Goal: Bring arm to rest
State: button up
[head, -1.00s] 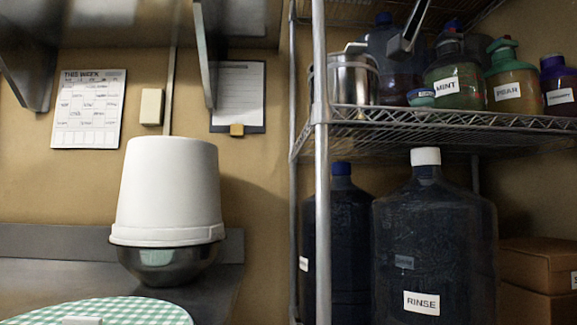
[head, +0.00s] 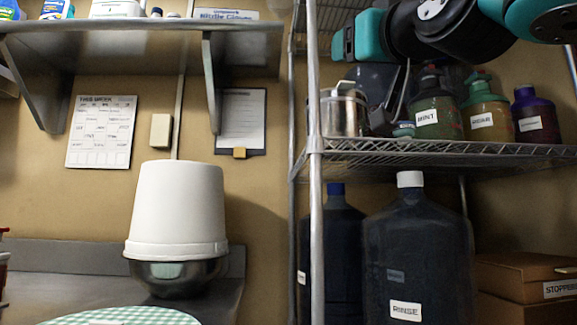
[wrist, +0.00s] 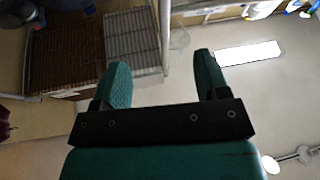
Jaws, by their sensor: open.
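My gripper shows in the wrist view (wrist: 160,85), with its two teal fingers wide apart and nothing between them. The wrist view looks up past the fingers at a pale ceiling and the underside of wire shelving. In the head view, my teal and black arm links (head: 450,22) cross the top right, in front of the upper part of the wire rack (head: 440,150). The fingers cannot be made out clearly there.
The rack's shelf holds a steel pot (head: 343,112) and labelled jugs, MINT (head: 435,118) and PEAR (head: 485,121). A large RINSE jug (head: 418,250) stands below. A white bucket (head: 177,210) sits upside down on a steel bowl (head: 175,277) at left. A wall shelf (head: 140,45) hangs above.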

notch_tip(320, 180, down, 33)
jog(key=a+n+g, duration=0.2)
jog(key=n+g, duration=0.1)
jog(key=g, duration=0.9)
jog(key=s+d+f+g+h, duration=0.1)
jog(key=s+d+f+g, duration=0.3)
jog(key=s+f, duration=0.55)
jog(key=s+d+f+g, duration=0.2)
jog(key=s+f+g, duration=0.4)
jog(key=s+f, duration=0.3)
notch_tip(320, 180, up, 26)
jog(key=w+p, duration=0.1)
jog(key=p, duration=2.6)
jog(key=shift+w+r, duration=0.2)
jog(key=shift+w, duration=0.2)
